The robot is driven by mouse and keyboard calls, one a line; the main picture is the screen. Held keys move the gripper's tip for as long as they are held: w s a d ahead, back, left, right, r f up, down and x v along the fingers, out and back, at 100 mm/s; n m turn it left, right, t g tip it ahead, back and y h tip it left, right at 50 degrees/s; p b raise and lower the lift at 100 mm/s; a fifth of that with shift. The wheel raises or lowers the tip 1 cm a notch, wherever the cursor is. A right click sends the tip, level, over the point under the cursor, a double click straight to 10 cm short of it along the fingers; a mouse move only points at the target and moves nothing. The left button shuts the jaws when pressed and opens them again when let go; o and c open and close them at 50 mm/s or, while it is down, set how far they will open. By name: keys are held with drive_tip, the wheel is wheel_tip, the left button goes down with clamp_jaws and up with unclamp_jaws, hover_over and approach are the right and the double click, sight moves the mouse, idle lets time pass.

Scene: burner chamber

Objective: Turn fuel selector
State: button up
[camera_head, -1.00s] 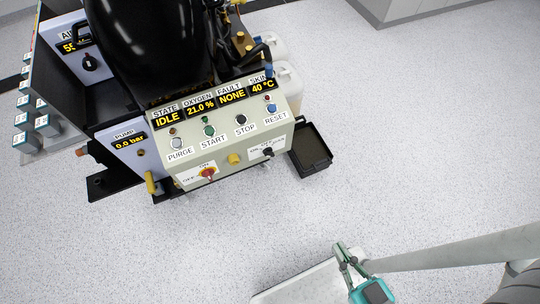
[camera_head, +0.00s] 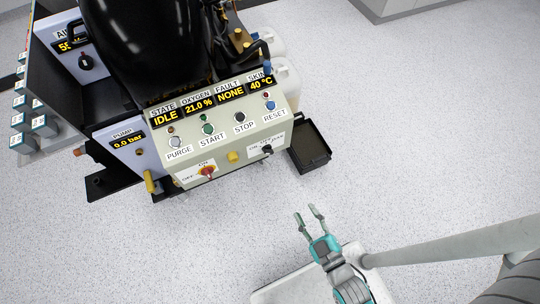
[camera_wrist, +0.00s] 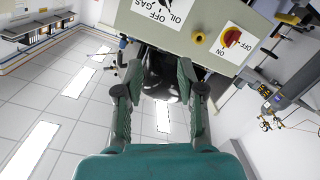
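The fuel selector (camera_head: 267,150) is a small black knob on a white plate at the right end of the pale control panel's front (camera_head: 230,166). In the wrist view its white plate (camera_wrist: 158,12) shows upside down with OIL, OFF and GAS labels, cut by the top edge. I cannot read the knob's exact setting. My gripper (camera_head: 306,211) is open and empty, below and to the right of the panel in the head view, apart from it. In the wrist view its two fingers (camera_wrist: 160,82) are spread, pointing toward the panel, with a dark rounded shape beyond them.
A red-and-yellow ON/OFF switch (camera_head: 208,172) and a yellow button (camera_head: 233,157) sit left of the selector. PURGE, START, STOP and RESET buttons line the upper panel. A black tray (camera_head: 311,150) stands right of the panel. Speckled floor lies open in front.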

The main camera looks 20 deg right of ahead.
sight(268, 150)
drive_tip(key=w+f+n, duration=0.2)
drive_tip(key=w+f, duration=0.1)
drive_tip(key=w, duration=0.9)
drive_tip(key=w+f+n+t, duration=0.1)
drive_tip(key=w+f, duration=0.2)
drive_tip(key=w, duration=0.8)
drive_tip(key=shift+w+a+n, duration=0.15)
drive_tip(key=shift+w+n, duration=0.2)
drive_tip(key=shift+n, duration=0.05)
drive_tip(key=shift+f, duration=0.1)
clamp_jaws()
